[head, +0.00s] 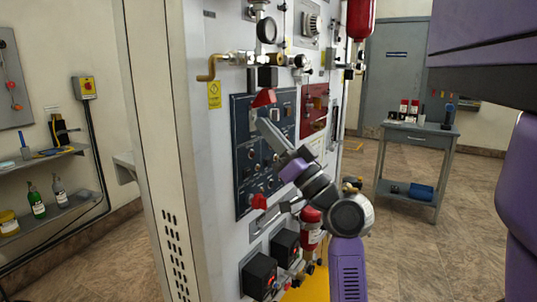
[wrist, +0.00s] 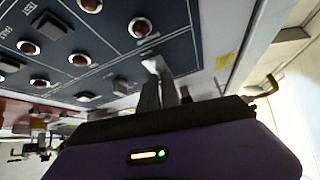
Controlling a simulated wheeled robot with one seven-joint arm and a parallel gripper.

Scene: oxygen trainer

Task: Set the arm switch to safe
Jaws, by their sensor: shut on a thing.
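The dark blue control panel (head: 245,182) is on the front of the white cabinet. My gripper (head: 264,124) reaches its upper left part, just below a red flap-like piece (head: 263,97). In the wrist view my gripper (wrist: 163,78) has its fingers close together at the panel edge, shut on a small pale metal piece (wrist: 151,65), which looks like the arm switch's lever. The fingers hide most of it. Its label and its set position cannot be read.
Round red-brown lamps (wrist: 140,27) and small dark switches sit close by on the panel. A brass pipe handle (head: 208,70) and a gauge (head: 267,30) stick out above. Another red knob (head: 259,201) is lower down. A grey side table (head: 415,137) stands clear at the right.

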